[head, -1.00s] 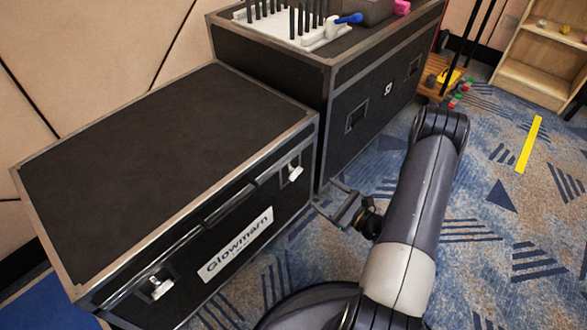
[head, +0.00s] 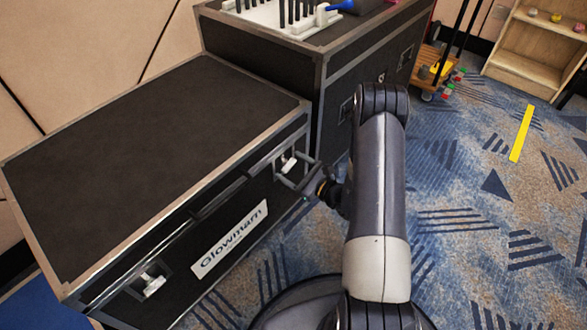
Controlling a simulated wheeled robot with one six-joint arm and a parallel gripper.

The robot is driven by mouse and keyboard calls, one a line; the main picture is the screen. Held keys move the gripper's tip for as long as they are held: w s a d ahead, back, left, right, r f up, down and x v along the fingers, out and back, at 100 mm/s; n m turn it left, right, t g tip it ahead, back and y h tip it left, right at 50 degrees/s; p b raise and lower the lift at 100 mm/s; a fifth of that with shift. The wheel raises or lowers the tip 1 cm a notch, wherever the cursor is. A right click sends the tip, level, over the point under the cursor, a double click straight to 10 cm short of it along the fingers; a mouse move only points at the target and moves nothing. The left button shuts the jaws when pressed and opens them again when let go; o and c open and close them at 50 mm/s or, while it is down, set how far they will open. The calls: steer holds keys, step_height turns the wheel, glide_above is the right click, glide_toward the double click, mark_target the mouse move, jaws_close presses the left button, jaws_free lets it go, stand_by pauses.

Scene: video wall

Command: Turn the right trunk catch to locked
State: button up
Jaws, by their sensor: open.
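The black trunk (head: 150,160) with metal edges stands at the left in the head view, its lid closed. Its right catch (head: 288,163) is a pale metal piece in a recess near the right end of the front face. The left catch (head: 152,284) sits near the left end. My gripper (head: 292,174) is open, with its fingers at the right catch's recess. One finger lies close to the catch; I cannot tell whether they touch. The catch is partly hidden by the fingers.
A taller black case (head: 330,75) stands behind the trunk, close to my arm, with a white rack (head: 290,18) on top. A small wheeled trolley (head: 432,80) and wooden shelf (head: 527,60) stand at the back right.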

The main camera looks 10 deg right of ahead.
steer(key=shift+c, duration=0.4)
steer(key=c, duration=0.9)
steer(key=shift+m, duration=1.7)
steer(key=o, duration=1)
steer(key=shift+d, duration=0.1)
steer(key=p+v, duration=0.2)
steer(key=v, duration=0.8)
steer(key=shift+s+d, duration=0.15)
steer(key=shift+s, duration=0.2)
steer(key=shift+w, duration=0.1)
